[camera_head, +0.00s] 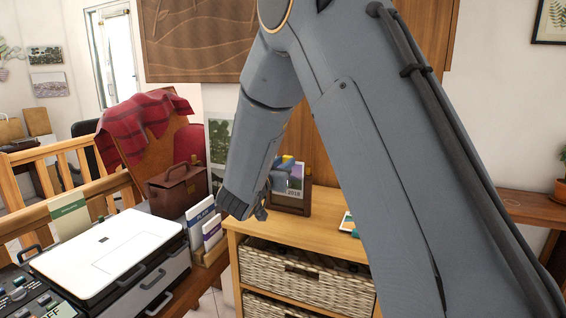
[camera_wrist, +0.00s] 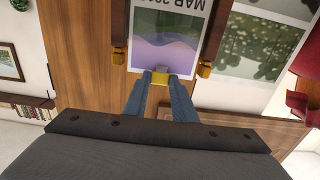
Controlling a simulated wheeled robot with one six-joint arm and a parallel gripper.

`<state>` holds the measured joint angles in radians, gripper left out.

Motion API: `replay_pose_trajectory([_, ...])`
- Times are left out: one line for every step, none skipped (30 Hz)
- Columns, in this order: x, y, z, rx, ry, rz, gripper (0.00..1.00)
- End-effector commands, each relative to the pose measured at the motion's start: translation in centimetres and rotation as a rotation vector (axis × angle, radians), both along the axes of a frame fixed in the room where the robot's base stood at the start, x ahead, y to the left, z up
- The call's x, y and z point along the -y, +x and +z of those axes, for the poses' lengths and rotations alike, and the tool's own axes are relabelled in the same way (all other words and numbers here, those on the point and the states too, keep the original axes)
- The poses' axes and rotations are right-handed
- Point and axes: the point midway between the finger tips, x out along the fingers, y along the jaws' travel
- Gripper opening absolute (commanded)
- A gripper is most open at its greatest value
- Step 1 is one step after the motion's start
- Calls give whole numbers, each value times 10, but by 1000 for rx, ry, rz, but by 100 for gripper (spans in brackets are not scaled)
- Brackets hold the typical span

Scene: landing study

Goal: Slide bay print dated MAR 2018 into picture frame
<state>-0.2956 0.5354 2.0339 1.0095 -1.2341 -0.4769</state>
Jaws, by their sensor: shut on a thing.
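The bay print (camera_head: 296,178), with 2018 readable, stands upright at the dark brown picture frame (camera_head: 308,190) on the wooden cabinet. In the wrist view, the print (camera_wrist: 168,42) appears upside down, with MAR 201 readable and purple and green hills. It lies between the two side rails of the frame (camera_wrist: 120,25), its upper edge sticking out past their yellow ends. My gripper (camera_wrist: 161,79) is shut on that edge, near its middle. How deep the print sits is hard to tell.
The wooden cabinet top (camera_head: 325,225) holds a small colourful item (camera_head: 347,222), partly behind my arm. Wicker baskets (camera_head: 300,275) sit below. At left are a white-topped printer (camera_head: 110,255), binders (camera_head: 203,228) and a brown briefcase (camera_head: 180,188). A green print (camera_head: 219,140) stands behind.

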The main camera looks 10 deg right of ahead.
Motion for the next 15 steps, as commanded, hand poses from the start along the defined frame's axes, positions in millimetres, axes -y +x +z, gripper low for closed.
replay_pose_trajectory([0,0,-3,0,0,0,0])
replay_pose_trajectory([0,0,-5,0,0,0,0])
replay_pose_trajectory([0,0,-6,0,0,0,0])
replay_pose_trajectory([0,0,-8,0,0,0,0])
replay_pose_trajectory([0,0,-9,0,0,0,0])
replay_pose_trajectory([0,0,-11,1,1,0,0])
replay_pose_trajectory([0,0,-12,1,1,0,0])
replay_pose_trajectory([0,0,-14,1,1,0,0])
replay_pose_trajectory([0,0,-15,1,1,0,0])
replay_pose_trajectory([0,0,-17,1,1,0,0])
replay_pose_trajectory([0,0,-18,1,1,0,0])
replay_pose_trajectory([0,0,-20,0,0,0,0])
replay_pose_trajectory([0,0,-21,0,0,0,0])
replay_pose_trajectory([0,0,-22,0,0,0,0])
replay_pose_trajectory([0,0,-24,0,0,0,0])
